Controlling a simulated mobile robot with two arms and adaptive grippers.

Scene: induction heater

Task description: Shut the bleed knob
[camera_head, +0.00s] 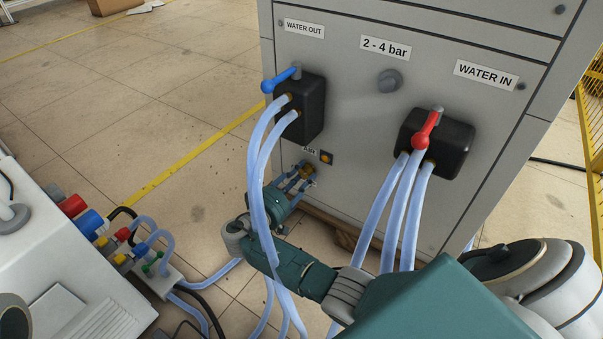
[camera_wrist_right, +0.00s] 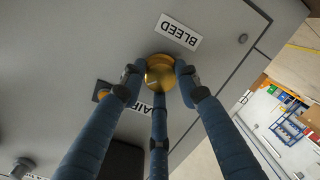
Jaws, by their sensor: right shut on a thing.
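The bleed knob is a round brass knob (camera_wrist_right: 160,72) on the grey cabinet, beside the BLEED label (camera_wrist_right: 180,31) in the right wrist view. My right gripper (camera_wrist_right: 158,80) has its blue fingers closed around it, touching its sides. In the head view the right gripper (camera_head: 297,182) reaches the low left part of the cabinet front, below the blue-handled valve. There the knob (camera_head: 307,170) is partly hidden by the fingers. My left gripper is not in view.
The grey cabinet (camera_head: 340,75) carries a blue-handled water-out valve (camera_head: 285,79) and a red-handled water-in valve (camera_head: 428,130). Pale blue hoses (camera_head: 400,205) hang from both, some crossing in front of my right arm. A white machine (camera_head: 50,270) stands at the left.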

